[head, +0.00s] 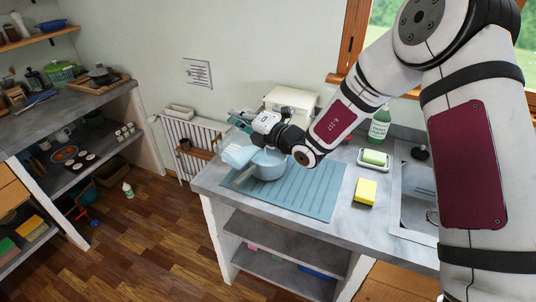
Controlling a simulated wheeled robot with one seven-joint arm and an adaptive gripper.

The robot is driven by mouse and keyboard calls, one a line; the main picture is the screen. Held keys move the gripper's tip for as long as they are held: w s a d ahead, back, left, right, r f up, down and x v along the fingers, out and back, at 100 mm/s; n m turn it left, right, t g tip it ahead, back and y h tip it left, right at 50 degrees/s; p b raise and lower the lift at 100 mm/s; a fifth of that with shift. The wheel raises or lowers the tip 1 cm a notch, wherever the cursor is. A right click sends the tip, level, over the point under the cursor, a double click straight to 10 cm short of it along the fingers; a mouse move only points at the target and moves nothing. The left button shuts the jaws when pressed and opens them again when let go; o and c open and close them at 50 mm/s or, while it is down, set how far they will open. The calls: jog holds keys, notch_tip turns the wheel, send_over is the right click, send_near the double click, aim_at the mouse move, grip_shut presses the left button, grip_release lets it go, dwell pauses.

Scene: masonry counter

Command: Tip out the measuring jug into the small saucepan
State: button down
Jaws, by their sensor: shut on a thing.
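The measuring jug (237,156) is pale blue and looks translucent. It is tilted well over, just above the left side of the small saucepan, and its contents cannot be made out. My gripper (258,137) is shut on the jug; its fingers are small and partly hidden here. The small saucepan (270,170) is blue-grey and stands upright on a ribbed blue mat (301,192), its handle (243,178) pointing to the lower left. The jug and my gripper hide part of the saucepan's rim and inside.
A yellow sponge (366,191), a soap dish (374,159) and a green bottle (380,123) stand to the right, near the sink (415,189). A cream box (291,101) stands behind my gripper. The mat's right part is clear.

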aim_at(225, 129)
jog(key=shift+w+d+f+m+b, duration=0.4)
jog(key=shift+w+d+b, duration=0.1)
jog(key=shift+w+b, duration=0.15)
jog(key=shift+w+d+f+m+b, duration=0.25)
jog(key=shift+w+d+m+b, duration=0.2)
jog(key=shift+w, duration=0.25)
dwell(0.9)
